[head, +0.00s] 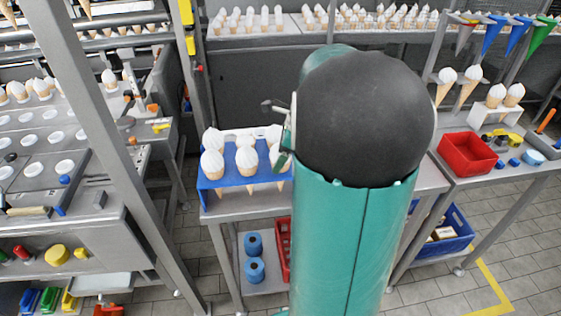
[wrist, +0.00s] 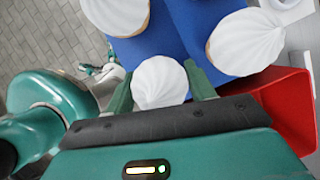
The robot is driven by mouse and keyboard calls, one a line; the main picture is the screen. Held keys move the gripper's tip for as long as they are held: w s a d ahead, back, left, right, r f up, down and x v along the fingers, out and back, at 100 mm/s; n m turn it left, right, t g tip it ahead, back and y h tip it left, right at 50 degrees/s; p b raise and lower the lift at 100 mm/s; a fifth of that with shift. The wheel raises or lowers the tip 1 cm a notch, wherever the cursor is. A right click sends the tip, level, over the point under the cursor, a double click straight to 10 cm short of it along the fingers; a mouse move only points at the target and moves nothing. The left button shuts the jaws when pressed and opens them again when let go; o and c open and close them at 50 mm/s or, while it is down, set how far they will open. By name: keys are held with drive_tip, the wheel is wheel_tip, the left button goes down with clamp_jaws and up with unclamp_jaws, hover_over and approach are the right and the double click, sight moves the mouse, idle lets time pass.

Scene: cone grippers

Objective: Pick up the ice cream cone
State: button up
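White-topped ice cream cones (head: 247,160) stand in a blue rack (head: 230,181) on the grey table in the head view. In the wrist view, one cone (wrist: 160,82) lies between the two green fingers of my gripper (wrist: 160,75). The fingers are apart, one on each side of its white top, with very little gap. I cannot tell whether they touch it. Only the white top of this cone shows. In the head view my arm hides the right part of the rack and most of my gripper.
Two more cones (wrist: 245,42) stand close by in the blue rack in the wrist view. A red bin (wrist: 285,105) is at the right there. In the head view, a red tray (head: 467,153) and cones in a white stand (head: 497,108) are on the right table.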

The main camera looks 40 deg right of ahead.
drive_tip(key=shift+r, duration=0.1)
wheel_tip(320, 180, up, 18)
idle(0.7)
idle(0.7)
